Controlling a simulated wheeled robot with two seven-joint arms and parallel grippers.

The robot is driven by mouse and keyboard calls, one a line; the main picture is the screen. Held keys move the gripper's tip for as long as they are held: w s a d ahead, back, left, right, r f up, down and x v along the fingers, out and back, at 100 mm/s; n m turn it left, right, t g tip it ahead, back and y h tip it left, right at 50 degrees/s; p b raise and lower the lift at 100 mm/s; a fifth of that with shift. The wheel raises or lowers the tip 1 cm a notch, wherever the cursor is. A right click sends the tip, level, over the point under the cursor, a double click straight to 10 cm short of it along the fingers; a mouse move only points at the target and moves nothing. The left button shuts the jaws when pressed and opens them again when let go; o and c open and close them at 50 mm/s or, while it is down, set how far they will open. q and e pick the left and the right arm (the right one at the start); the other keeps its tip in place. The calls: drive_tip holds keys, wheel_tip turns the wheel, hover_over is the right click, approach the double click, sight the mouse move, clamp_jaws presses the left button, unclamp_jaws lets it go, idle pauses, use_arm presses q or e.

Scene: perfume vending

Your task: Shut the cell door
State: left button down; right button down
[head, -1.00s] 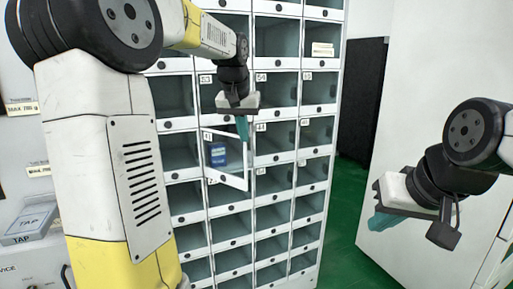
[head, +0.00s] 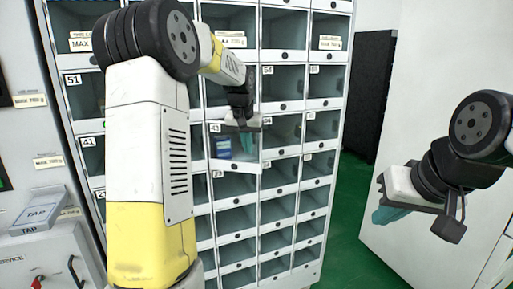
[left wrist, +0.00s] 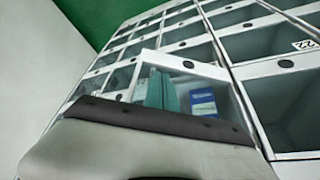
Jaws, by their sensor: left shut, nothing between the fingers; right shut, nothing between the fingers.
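The cell door (head: 236,165), a clear pane in a white frame, is in the middle of the locker in the head view, labelled 43. A blue and white box (head: 223,147) shows behind the pane. In the left wrist view the door frame (left wrist: 185,64) looks tilted against its neighbours, and the box (left wrist: 201,103) shows there too. My left gripper (head: 246,140) is shut and empty, its teal fingers at the door; contact is unclear. My right gripper (head: 388,214) is shut and empty, away from the locker.
A service panel with a TAP box (head: 38,212) stands at left. A white wall (head: 430,80) is at right, with green floor (head: 345,225) between.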

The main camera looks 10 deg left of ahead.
use_arm(q)
drive_tip(key=shift+w+d, duration=0.1)
drive_tip(key=w+a+n+y, duration=0.1)
drive_tip(key=w+n+y, duration=0.1)
drive_tip(key=w+n, duration=0.5)
drive_tip(key=w, duration=0.2)
drive_tip(key=shift+w+a+g+y, duration=0.3)
drive_tip(key=shift+a+g, duration=0.05)
drive_tip(key=shift+g, duration=0.05)
drive_tip(key=shift+a+r, duration=0.1)
idle(0.5)
